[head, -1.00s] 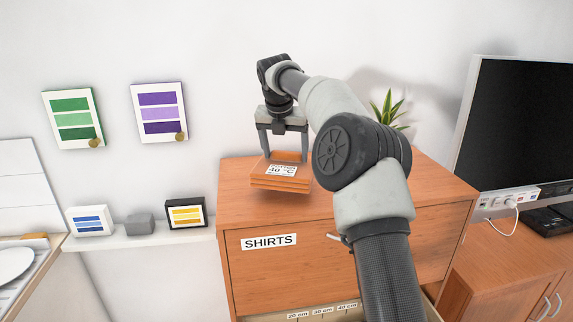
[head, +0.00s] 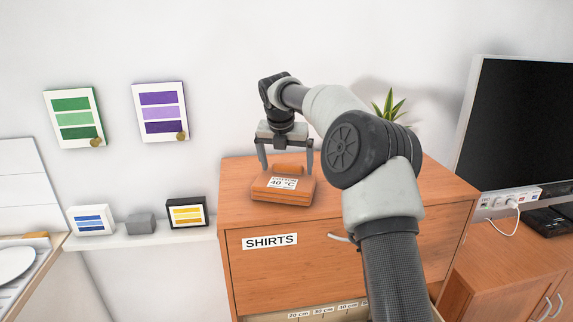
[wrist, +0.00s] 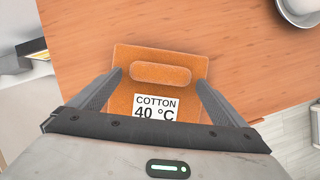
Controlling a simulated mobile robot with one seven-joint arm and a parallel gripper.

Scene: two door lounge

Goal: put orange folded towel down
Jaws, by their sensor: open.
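The orange folded towel (head: 283,190) lies on top of the wooden SHIRTS cabinet (head: 340,205), near its left side. It has a white label reading COTTON 40 °C and a raised roll along its top. My gripper (head: 287,172) is open just above the towel, with one finger toward each side. In the wrist view the towel (wrist: 160,85) lies between the two spread fingers (wrist: 160,88). I cannot tell whether a finger still touches the towel's edge.
A potted plant (head: 389,106) stands behind my arm. A shelf (head: 140,240) at the left holds small frames and a grey block. A television (head: 515,130) stands at the right. The cabinet top has bare room in front of the towel.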

